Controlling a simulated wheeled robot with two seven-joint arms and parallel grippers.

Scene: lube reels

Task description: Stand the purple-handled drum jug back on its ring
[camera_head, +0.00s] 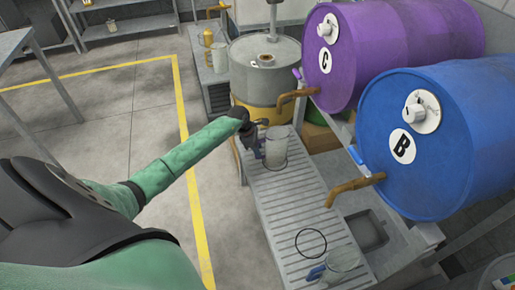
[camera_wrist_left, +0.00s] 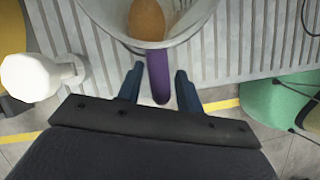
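The clear jug (camera_head: 276,150) stands upright on the slatted grate below the purple drum. Its purple handle (camera_wrist_left: 158,75) shows in the left wrist view. My left gripper (camera_wrist_left: 159,82) is open, with one finger on each side of the handle and gaps visible. In the head view my left gripper (camera_head: 258,143) is at the jug's left side and hides the handle. An empty black ring (camera_head: 311,243) lies on the grate, nearer the camera. My right gripper is not in view.
A blue-handled jug (camera_head: 341,265) stands beside the ring. The purple drum (camera_head: 345,65) and blue drum (camera_head: 425,110) have copper taps overhanging the grate (camera_head: 283,205). A yellow-banded drum (camera_head: 262,95) stands behind. The grate between jug and ring is clear.

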